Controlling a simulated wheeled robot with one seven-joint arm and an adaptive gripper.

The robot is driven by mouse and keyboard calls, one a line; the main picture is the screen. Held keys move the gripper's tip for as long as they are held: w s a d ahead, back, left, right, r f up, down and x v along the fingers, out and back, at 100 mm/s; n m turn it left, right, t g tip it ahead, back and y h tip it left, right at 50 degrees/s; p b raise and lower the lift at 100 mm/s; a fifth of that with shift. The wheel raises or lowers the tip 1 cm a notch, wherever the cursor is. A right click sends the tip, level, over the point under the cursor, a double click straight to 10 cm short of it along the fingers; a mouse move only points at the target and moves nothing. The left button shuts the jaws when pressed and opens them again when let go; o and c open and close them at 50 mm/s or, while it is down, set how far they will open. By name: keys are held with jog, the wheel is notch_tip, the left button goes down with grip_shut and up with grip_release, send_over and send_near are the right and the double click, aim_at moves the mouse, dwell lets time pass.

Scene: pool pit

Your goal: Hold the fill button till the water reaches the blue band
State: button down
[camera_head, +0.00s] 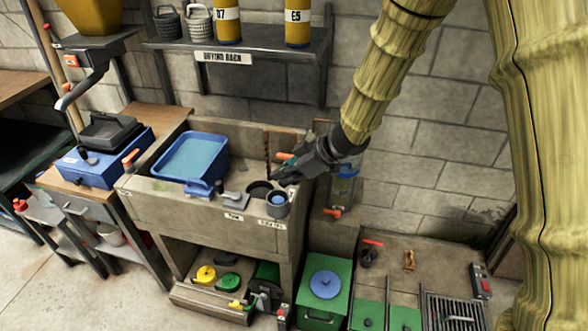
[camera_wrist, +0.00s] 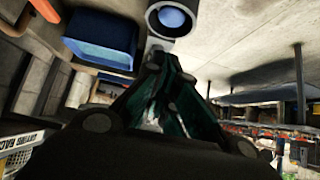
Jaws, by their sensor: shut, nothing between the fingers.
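A round blue button (camera_head: 278,199) in a grey cup-shaped housing sits at the front right of the stone sink; it looks like the fill button, though its label is too small to read. It also shows in the wrist view (camera_wrist: 172,18), beyond my fingertips. My gripper (camera_head: 277,175) is shut and empty above and behind the button, apart from it in the head view. Its fingers converge in the wrist view (camera_wrist: 158,60). A clear bluish container (camera_head: 344,183) stands behind my gripper, partly hidden by it. I cannot make out a water level or blue band on it.
A blue tub (camera_head: 191,156) lies in the sink (camera_head: 150,190). A dark round opening (camera_head: 260,188) and a grey lever fitting (camera_head: 233,199) are beside the button. A shelf (camera_head: 240,47) hangs above. A green box with a blue lid (camera_head: 325,284) stands below right.

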aim_at(279, 199)
jog(key=f, duration=0.1)
jog(key=a+f, duration=0.1)
jog(key=f, duration=0.1)
jog(key=shift+w+a+f, duration=0.2)
jog(key=shift+w, duration=0.05)
jog(key=shift+f, duration=1.05)
